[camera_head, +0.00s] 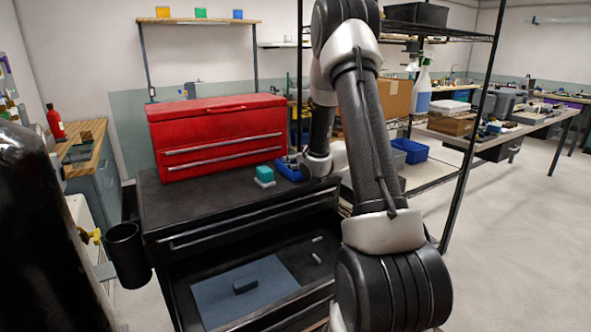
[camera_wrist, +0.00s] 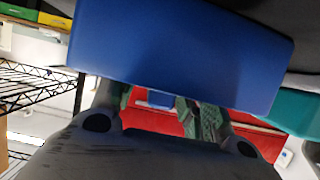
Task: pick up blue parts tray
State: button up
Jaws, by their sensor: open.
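The blue parts tray (camera_head: 289,169) rests on the black cabinet top, at its right end by the red toolbox, partly hidden by my arm. In the wrist view the tray (camera_wrist: 185,50) fills the upper middle as a large plain blue face, very close. My gripper (camera_wrist: 163,108) is open at the tray's edge, its fingers spread, and their tips look partly covered by the tray. I cannot tell whether they touch it. In the head view my arm's end is beside the tray and the fingers are hidden.
A teal block on a white base (camera_head: 264,175) stands left of the tray. The red toolbox (camera_head: 217,135) is close behind. An open drawer (camera_head: 245,290) lies below in front. A wire shelf rack (camera_head: 470,130) stands to the right, with another blue bin (camera_head: 411,151).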

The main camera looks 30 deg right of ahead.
grip_shut()
